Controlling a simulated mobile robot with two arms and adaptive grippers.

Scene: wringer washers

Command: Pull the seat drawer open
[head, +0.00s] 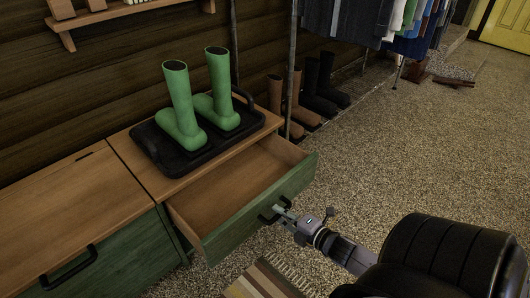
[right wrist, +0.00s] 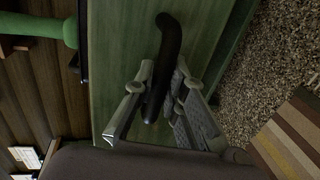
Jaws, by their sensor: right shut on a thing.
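The green-fronted wooden seat drawer (head: 249,220) stands well out from the right part of the wooden bench (head: 125,148). Its inside looks empty. My right gripper (head: 282,209) is shut on the drawer's black bar handle (head: 266,217). In the right wrist view the dark handle (right wrist: 168,32) passes between the fingers of the gripper (right wrist: 160,88), in front of the green drawer front (right wrist: 120,60). Part of the handle is hidden by the fingers. My left gripper is not in view.
Green boots (head: 183,128) stand on a black tray (head: 151,146) on the bench top. A shut green drawer (head: 125,255) with a black handle is at the left. A striped rug (head: 262,280) lies below the open drawer.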

